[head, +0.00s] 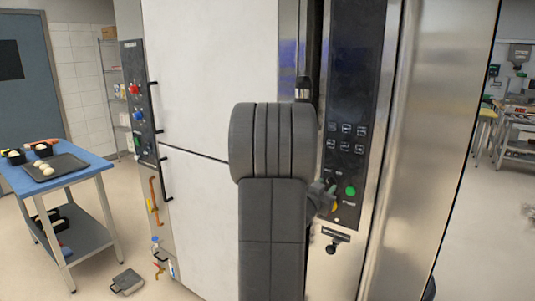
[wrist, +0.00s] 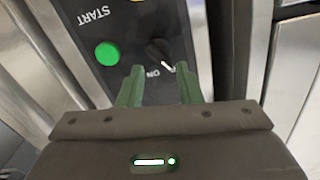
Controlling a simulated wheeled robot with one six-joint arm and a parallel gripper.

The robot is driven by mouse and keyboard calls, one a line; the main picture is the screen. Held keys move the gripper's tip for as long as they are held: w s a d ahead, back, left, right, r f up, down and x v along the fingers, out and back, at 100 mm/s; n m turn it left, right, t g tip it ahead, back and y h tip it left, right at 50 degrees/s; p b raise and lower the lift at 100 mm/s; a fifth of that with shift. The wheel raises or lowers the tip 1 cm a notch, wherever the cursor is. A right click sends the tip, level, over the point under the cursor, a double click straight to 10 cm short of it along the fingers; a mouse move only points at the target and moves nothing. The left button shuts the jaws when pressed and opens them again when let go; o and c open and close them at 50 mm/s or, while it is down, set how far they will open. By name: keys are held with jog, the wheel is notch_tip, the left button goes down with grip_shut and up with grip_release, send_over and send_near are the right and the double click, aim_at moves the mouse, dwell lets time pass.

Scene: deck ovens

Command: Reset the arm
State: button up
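In the wrist view my gripper (wrist: 159,72) has its two green fingers apart, with nothing between them. Just beyond the fingertips is a black rotary knob (wrist: 158,50) with a white pointer line, beside the word ON. I cannot tell whether the fingers touch it. A green button (wrist: 108,54) marked START is left of the fingers. In the head view my dark arm covers the middle, and most of the gripper is hidden behind it. The green button (head: 351,191) shows there on the black control panel (head: 352,85).
The tall oven cabinet (head: 205,70) stands close in front of my arm. A blue-topped table (head: 90,168) at left holds a dark tray (head: 70,163) with pale round items. A dark flat object (head: 127,281) lies on the floor. Open floor shows at far right.

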jog(key=b+v, duration=0.1)
jog(key=v, duration=0.9)
jog(key=shift+s+a, duration=0.2)
jog(key=shift+s, duration=0.05)
jog(key=shift+r, duration=0.2)
